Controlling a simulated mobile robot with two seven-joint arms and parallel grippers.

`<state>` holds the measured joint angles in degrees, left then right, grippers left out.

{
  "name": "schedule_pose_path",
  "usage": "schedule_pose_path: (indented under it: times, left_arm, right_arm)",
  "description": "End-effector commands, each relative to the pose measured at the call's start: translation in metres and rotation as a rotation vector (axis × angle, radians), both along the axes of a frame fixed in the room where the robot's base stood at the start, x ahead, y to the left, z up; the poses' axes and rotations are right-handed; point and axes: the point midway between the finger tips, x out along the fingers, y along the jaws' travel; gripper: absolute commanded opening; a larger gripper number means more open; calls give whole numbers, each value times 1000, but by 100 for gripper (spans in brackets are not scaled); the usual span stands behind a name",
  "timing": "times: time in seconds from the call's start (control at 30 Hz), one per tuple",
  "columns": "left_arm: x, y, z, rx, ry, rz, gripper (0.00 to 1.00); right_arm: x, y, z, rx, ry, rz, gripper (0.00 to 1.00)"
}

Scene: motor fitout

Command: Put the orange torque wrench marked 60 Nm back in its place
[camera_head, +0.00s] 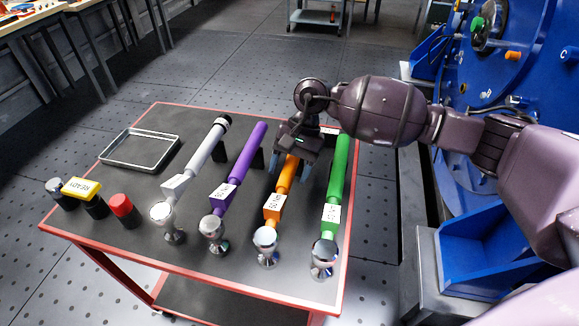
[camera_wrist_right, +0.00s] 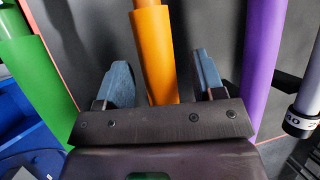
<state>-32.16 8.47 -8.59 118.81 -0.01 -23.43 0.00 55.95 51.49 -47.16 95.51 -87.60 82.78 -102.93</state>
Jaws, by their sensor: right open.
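The orange torque wrench (camera_head: 284,182) lies on the dark top of the red-edged trolley (camera_head: 185,117), between the purple and green wrenches. Its white label (camera_head: 274,206) is too small to read surely. Its silver head end (camera_head: 265,241) points toward the near edge. My right gripper (camera_head: 290,168) is above the orange handle and open. In the right wrist view, its blue fingers (camera_wrist_right: 163,72) stand on either side of the orange handle (camera_wrist_right: 154,50), with gaps visible. The gripper hides part of the handle in the head view. My left gripper is not in view.
A purple wrench (camera_head: 239,166) and a grey one (camera_head: 205,148) lie to the left, a green one (camera_head: 337,172) to the right. An empty metal tray (camera_head: 140,133), a yellow READY block (camera_head: 80,187) and a red-capped piece (camera_head: 122,205) sit left. Blue machinery (camera_head: 520,80) stands at right.

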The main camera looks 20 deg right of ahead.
Motion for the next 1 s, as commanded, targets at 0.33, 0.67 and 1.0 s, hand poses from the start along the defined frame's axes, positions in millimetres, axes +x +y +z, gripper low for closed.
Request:
schedule_pose_path:
  times: [0.33,0.67,1.0]
  left_arm:
    - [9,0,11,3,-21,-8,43]
    - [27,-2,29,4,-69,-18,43]
    - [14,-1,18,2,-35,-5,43]
  right_arm:
    - [0,0,-1,0,1,1,62]
    - [17,-27,58,-1,-3,-1,62]
    - [27,-43,92,1,0,0,62]
